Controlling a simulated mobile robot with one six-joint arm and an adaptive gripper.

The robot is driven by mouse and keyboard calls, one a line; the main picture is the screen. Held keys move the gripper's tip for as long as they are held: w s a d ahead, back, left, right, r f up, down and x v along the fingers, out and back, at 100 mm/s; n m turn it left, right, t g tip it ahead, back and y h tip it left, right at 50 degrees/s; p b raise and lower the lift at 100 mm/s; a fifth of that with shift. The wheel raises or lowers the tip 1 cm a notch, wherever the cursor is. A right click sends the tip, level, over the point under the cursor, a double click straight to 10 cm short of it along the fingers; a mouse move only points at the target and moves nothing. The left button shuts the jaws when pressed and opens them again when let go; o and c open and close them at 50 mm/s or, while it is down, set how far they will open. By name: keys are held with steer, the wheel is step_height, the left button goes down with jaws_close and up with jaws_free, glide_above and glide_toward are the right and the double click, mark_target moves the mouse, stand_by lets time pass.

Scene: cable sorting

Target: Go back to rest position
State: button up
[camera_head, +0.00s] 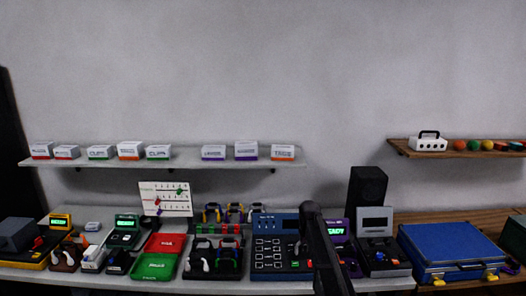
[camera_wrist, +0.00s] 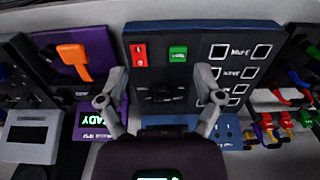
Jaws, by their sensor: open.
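My gripper (camera_wrist: 158,97) is open and empty in the wrist view, its two fingers spread wide above a dark panel with a blue edge (camera_wrist: 200,27). A red block (camera_wrist: 139,54) and a green block (camera_wrist: 178,54) sit on that panel ahead of the fingers, with white square outlines to their right. In the head view the same blue-edged panel (camera_head: 275,222) stands on the table, and my arm rises in front of its right side. The gripper's fingers cannot be made out in the head view.
A purple device (camera_head: 338,231) with a lit green display is close to my arm. A black speaker (camera_head: 367,190) and a blue case (camera_head: 450,243) stand to the right. Red (camera_head: 166,243) and green trays (camera_head: 155,267) lie left. A wall shelf (camera_head: 190,160) holds boxes.

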steer(key=s+f+b, duration=0.3)
steer(key=s, duration=0.7)
steer(key=s+f+b, duration=0.3)
steer(key=s, duration=0.6)
steer(key=s+f+b, duration=0.4)
steer(key=s, duration=0.6)
steer(key=shift+s+d, duration=0.2)
steer(key=shift+s, duration=0.15)
stand_by(0.5)
steer(key=shift+c, duration=0.3)
